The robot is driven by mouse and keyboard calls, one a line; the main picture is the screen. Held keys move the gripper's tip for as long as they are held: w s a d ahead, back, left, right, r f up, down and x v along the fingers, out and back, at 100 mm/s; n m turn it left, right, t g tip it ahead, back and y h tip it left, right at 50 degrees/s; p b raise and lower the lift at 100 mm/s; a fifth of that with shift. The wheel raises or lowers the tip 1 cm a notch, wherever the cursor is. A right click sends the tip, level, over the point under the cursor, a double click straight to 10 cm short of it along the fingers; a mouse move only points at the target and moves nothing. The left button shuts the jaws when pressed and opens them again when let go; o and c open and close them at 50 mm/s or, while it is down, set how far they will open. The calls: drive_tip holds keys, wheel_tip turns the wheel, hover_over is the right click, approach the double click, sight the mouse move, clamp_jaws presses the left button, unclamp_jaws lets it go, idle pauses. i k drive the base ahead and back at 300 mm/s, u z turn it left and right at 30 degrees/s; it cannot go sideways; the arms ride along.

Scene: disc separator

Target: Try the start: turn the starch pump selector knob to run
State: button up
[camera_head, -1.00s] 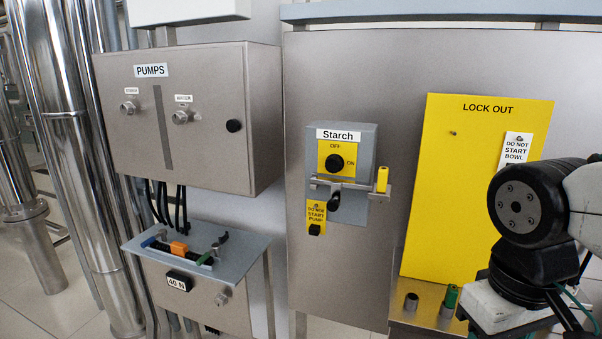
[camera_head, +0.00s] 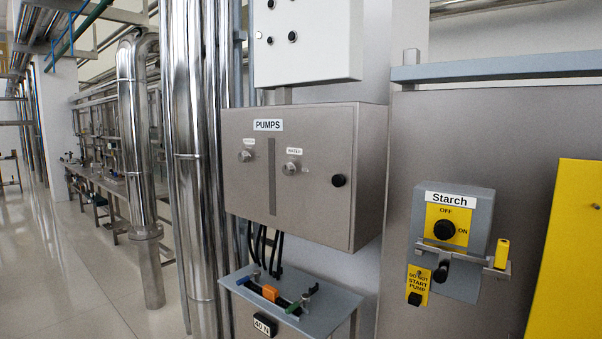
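The grey steel PUMPS box (camera_head: 315,208) hangs near the middle of the picture. It has two small selector knobs. The left knob (camera_head: 246,156) sits under a label too small to read for certain. The right knob (camera_head: 292,168) sits under a label that looks like WATER. I cannot tell where either knob points. At right is the grey Starch switch box (camera_head: 481,237) with a black rotary switch (camera_head: 444,230) on a yellow OFF/ON plate. A metal bar crosses below it, and a yellow DO NOT START PUMP tag (camera_head: 418,286) hangs there. My gripper is out of view.
A small grey shelf (camera_head: 335,300) with coloured items juts out below the PUMPS box. A white box (camera_head: 340,40) with buttons hangs above. Shiny vertical pipes (camera_head: 188,120) stand left. A yellow board (camera_head: 570,270) is at right. Open floor (camera_head: 80,270) lies left.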

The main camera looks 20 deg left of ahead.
sight(243, 156)
drive_tip(key=u, duration=1.45)
drive_tip(key=i, duration=1.15)
drive_tip(key=z, duration=0.3)
